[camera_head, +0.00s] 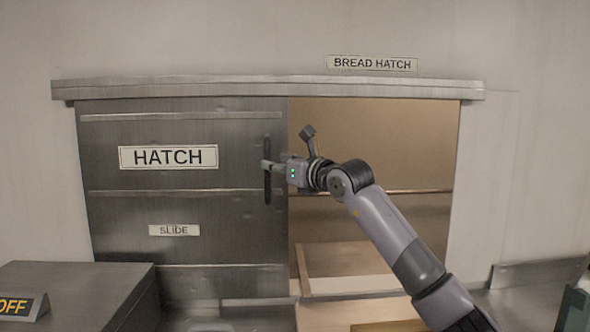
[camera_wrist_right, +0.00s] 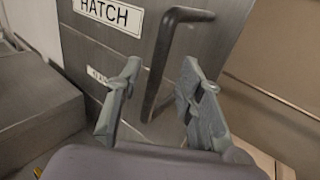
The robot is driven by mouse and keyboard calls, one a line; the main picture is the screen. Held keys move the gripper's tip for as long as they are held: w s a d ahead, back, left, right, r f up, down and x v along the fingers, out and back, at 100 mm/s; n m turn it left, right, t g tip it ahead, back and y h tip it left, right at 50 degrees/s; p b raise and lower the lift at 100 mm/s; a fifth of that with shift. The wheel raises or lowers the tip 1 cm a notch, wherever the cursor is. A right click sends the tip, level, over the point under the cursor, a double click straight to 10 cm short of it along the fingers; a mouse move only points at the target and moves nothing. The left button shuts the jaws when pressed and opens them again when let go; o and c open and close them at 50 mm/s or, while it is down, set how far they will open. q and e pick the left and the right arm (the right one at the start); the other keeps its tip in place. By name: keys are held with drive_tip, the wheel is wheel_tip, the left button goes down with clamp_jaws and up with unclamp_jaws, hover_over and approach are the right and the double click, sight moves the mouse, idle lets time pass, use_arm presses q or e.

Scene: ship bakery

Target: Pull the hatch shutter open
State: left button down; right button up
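The grey metal hatch shutter (camera_head: 180,125), labelled HATCH and SLIDE, stands at the left of the hatch frame and also fills the upper part of the right wrist view (camera_wrist_right: 95,50). Its dark upright handle (camera_head: 267,190) is near its right edge. My right gripper (camera_head: 268,166) is at the handle, coming from the right. In the right wrist view its two fingers are apart, with the handle (camera_wrist_right: 170,50) showing between them and a gap on each side. Whether they touch it is unclear. My left gripper is not in view.
A metal rail (camera_head: 270,89) runs above, under a BREAD HATCH sign (camera_head: 372,63). A grey metal box (camera_head: 85,285) and an OFF sign (camera_head: 22,306) stand at the lower left.

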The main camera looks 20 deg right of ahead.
drive_tip(key=v, duration=0.7)
idle(0.4)
